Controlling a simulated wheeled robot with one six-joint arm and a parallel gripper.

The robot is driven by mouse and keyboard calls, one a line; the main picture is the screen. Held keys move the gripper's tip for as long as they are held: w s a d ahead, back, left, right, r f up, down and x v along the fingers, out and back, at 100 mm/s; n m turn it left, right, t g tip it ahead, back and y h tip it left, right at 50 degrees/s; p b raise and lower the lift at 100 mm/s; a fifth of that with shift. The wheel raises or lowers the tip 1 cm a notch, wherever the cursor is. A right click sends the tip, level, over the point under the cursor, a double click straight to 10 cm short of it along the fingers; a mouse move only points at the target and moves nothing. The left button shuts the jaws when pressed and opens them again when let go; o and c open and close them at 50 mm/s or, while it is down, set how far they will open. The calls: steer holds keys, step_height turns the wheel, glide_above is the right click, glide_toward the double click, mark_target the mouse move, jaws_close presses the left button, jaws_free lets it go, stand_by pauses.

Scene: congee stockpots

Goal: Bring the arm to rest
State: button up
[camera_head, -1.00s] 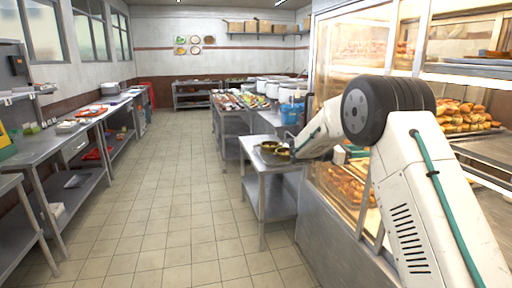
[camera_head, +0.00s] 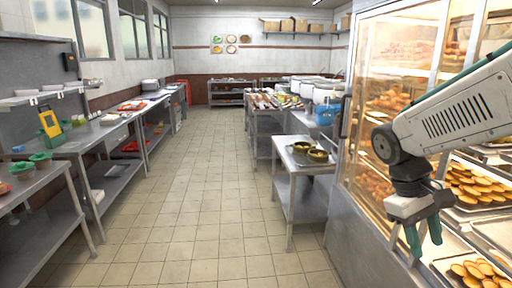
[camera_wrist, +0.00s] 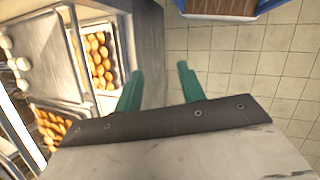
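My gripper (camera_head: 424,240) hangs from my arm at the right of the head view, in front of the glass display case (camera_head: 365,120). Its two green fingers point down and stand apart. In the wrist view the green fingers (camera_wrist: 159,88) are spread with nothing between them; the tiled floor and the case's grey side show beyond. The gripper touches nothing that I can see.
Trays of pastries (camera_head: 470,186) fill the case close to my arm. A steel table (camera_head: 290,165) with two dark bowls (camera_head: 308,153) stands ahead. Steel counters (camera_head: 95,135) line the left wall. The tiled aisle (camera_head: 190,190) is clear.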

steer(key=s+a+r+m+t+y, duration=0.1)
steer(key=s+a+t+y, duration=0.1)
steer(key=s, duration=0.5)
steer(key=s+a+r+m+t+y, duration=0.1)
steer(key=s+a+t+y, duration=0.1)
steer(key=s+a, duration=0.2)
steer(key=shift+s+a+r+m, duration=0.35)
steer(key=shift+s+m, duration=0.05)
steer(key=shift+s, duration=1.25)
stand_by(0.6)
